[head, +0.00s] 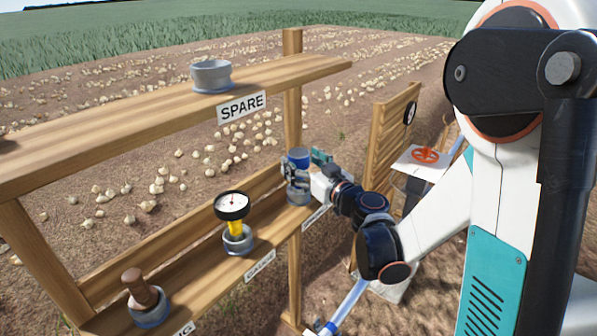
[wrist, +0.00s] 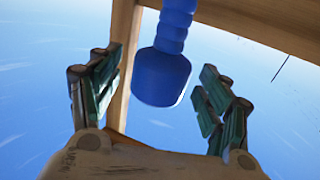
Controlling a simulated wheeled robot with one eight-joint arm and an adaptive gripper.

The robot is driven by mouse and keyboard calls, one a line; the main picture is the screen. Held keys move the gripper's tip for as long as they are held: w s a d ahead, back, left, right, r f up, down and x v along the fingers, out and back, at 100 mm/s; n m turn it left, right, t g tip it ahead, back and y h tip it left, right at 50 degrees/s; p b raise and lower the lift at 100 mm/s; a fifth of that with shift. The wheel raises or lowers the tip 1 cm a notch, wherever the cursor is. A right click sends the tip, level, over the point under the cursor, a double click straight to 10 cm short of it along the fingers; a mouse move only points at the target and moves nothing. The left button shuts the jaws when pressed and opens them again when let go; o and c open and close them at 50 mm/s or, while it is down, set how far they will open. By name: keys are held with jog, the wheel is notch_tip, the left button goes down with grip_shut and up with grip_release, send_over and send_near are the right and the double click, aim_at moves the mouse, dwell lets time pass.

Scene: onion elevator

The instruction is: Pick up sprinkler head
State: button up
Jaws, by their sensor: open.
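A blue part (head: 299,157), seemingly the sprinkler head, stands upright in a grey holder (head: 299,194) at the right end of the lower shelf. In the wrist view it shows as a blue ribbed stem with a wider rounded end (wrist: 162,77). My gripper (head: 303,174) is at this part, level with it. In the wrist view my gripper (wrist: 157,65) is open, with one finger on each side of the blue part and gaps to both. The label below the holder is partly hidden by my arm.
The lower wooden shelf (head: 200,275) also holds a pressure gauge (head: 232,207) and a brown-handled tool (head: 140,288) in grey cups. An empty cup (head: 211,76) stands on the upper shelf above the SPARE label. A wooden post (head: 293,110) rises close behind my gripper.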

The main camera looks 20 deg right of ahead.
jog(key=shift+x, duration=1.1)
jog(key=c, duration=1.3)
jog(key=shift+c, duration=0.2)
